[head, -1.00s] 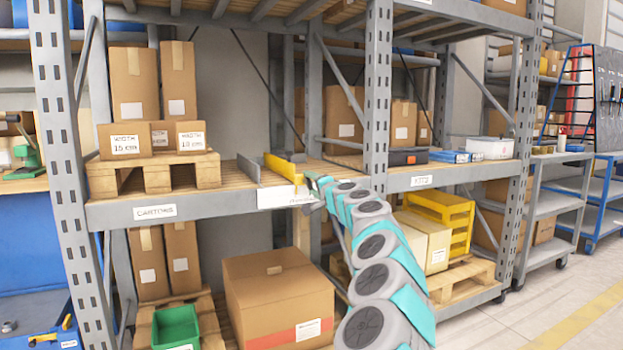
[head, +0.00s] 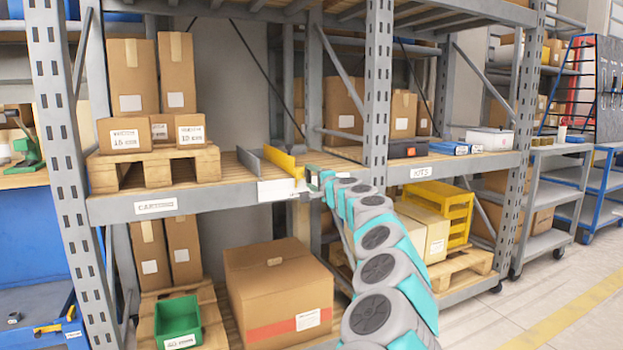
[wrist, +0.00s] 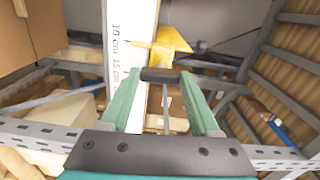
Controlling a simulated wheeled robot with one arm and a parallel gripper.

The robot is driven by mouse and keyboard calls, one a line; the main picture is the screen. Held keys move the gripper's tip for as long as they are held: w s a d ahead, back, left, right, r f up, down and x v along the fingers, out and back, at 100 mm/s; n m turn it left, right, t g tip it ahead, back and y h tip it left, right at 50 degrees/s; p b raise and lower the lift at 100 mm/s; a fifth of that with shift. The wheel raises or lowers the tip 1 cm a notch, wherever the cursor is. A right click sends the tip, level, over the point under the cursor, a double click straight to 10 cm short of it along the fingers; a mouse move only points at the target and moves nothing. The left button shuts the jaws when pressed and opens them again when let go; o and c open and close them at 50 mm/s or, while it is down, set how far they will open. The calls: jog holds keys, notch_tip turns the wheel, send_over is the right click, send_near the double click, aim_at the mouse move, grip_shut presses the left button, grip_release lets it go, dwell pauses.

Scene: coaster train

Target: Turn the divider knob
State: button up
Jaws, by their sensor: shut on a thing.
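The yellow divider (head: 284,163) stands upright on the middle shelf, to the right of a grey divider (head: 250,161). A white scale strip (head: 277,190) runs along the shelf front below them. In the wrist view the strip (wrist: 118,62) reads 10 cm and 15 cm, and the yellow divider (wrist: 172,45) shows just beyond my fingertips. A dark divider knob (wrist: 160,75) lies between the green fingertips of my gripper (wrist: 163,77), which is shut on it. In the head view my gripper (head: 313,177) is at the shelf edge, just right of the yellow divider; the knob is hidden there.
A pallet (head: 155,168) with cartons stands left on the same shelf. A rack upright (head: 377,90) rises close to the right of my arm. A large carton (head: 275,285) and a green bin (head: 178,320) sit below.

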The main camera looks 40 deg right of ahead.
jog(key=o, duration=1.4)
jog(key=shift+c, duration=0.2)
jog(key=shift+v, duration=0.8)
jog(key=v, duration=0.6)
jog(key=shift+b, duration=0.35)
jog(key=shift+s, duration=0.1)
